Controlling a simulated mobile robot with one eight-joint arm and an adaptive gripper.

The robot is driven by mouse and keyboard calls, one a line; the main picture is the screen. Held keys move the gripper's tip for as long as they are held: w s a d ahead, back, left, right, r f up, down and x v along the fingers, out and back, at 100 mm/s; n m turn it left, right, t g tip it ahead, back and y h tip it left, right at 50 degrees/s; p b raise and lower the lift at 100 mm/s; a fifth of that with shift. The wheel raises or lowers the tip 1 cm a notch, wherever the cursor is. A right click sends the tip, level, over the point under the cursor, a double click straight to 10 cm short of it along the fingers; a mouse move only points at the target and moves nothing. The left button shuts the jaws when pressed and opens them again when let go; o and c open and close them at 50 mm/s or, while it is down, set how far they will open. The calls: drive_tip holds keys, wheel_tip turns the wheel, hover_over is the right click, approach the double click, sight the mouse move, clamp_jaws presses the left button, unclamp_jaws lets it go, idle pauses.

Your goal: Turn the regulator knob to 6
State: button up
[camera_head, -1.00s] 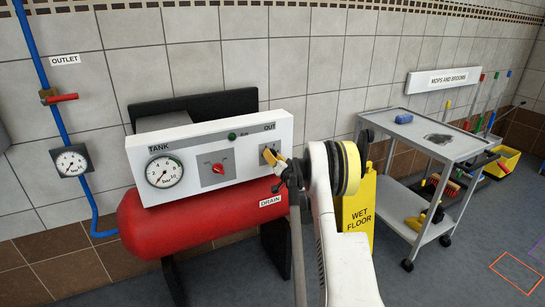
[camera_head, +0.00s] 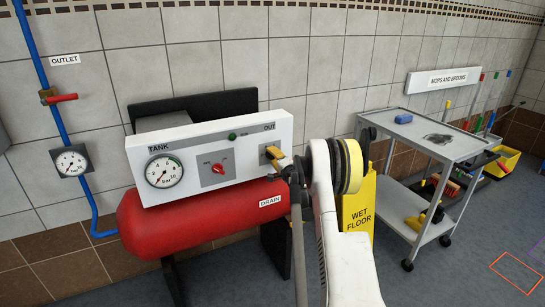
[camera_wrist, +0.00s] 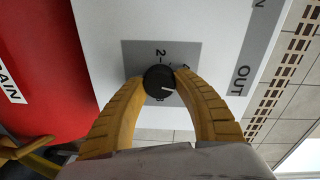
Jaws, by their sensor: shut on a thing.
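The regulator knob (camera_wrist: 159,82) is round and black with a white pointer line, set on a grey dial plate (camera_wrist: 135,54) under the OUT label in the wrist view. The pointer aims toward the right and slightly down there. A figure 2 shows on the plate; other marks are partly hidden by the fingers. My gripper (camera_wrist: 159,88) has its two yellow fingers shut on the knob, one on each side. In the head view my gripper (camera_head: 276,160) is at the right end of the white panel (camera_head: 205,150) and covers the knob.
The red tank (camera_head: 200,222) lies below the panel, with a TANK gauge (camera_head: 164,171) and a red switch (camera_head: 217,169) on the panel. A yellow wet-floor sign (camera_head: 360,215) and a grey trolley (camera_head: 428,137) stand to the right of my arm.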

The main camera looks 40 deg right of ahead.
drive_tip(key=shift+m, duration=1.4)
drive_tip(key=o, duration=1.2)
drive_tip(key=v, duration=1.2)
drive_tip(key=shift+d, duration=0.1)
